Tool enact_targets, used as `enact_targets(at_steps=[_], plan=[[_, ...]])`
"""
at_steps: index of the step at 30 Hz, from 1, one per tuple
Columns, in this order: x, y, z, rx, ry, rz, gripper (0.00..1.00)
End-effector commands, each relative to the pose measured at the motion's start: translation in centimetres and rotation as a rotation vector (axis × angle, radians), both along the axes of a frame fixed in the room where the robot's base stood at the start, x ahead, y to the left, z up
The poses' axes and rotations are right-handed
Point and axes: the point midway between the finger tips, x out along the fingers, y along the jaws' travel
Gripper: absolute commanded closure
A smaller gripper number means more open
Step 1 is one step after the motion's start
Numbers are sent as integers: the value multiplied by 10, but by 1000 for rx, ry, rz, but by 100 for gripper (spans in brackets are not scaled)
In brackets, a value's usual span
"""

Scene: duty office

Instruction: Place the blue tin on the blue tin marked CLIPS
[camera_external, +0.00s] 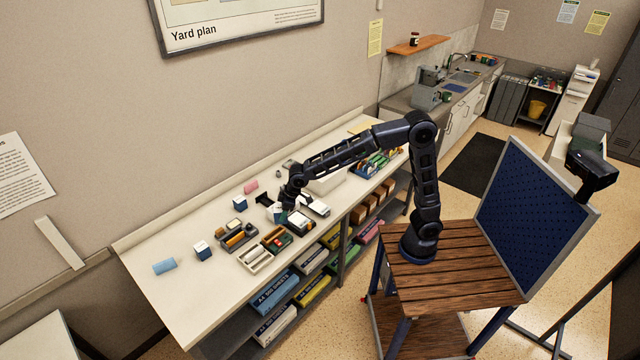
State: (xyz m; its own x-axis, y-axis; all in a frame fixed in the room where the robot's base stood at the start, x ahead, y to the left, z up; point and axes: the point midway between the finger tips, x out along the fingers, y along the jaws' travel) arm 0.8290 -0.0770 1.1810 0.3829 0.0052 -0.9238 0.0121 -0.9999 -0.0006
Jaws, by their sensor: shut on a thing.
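My gripper (276,206) hangs low over the long white counter, near its middle. It is shut on a small tin (277,213), which looks blue and pale. The fingers partly hide this tin, and I cannot tell whether it touches what is below. A blue tin with a white top (240,203) stands on the counter to the left of my gripper. The lettering on both is too small to read, so I cannot tell which is marked CLIPS.
The counter's left end is mostly clear.

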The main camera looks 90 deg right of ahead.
Motion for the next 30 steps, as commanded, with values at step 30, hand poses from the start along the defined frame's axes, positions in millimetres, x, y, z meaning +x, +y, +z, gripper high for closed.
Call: enact_targets(at_steps=[30], plan=[[230,0,5,-2,0,-14,72]])
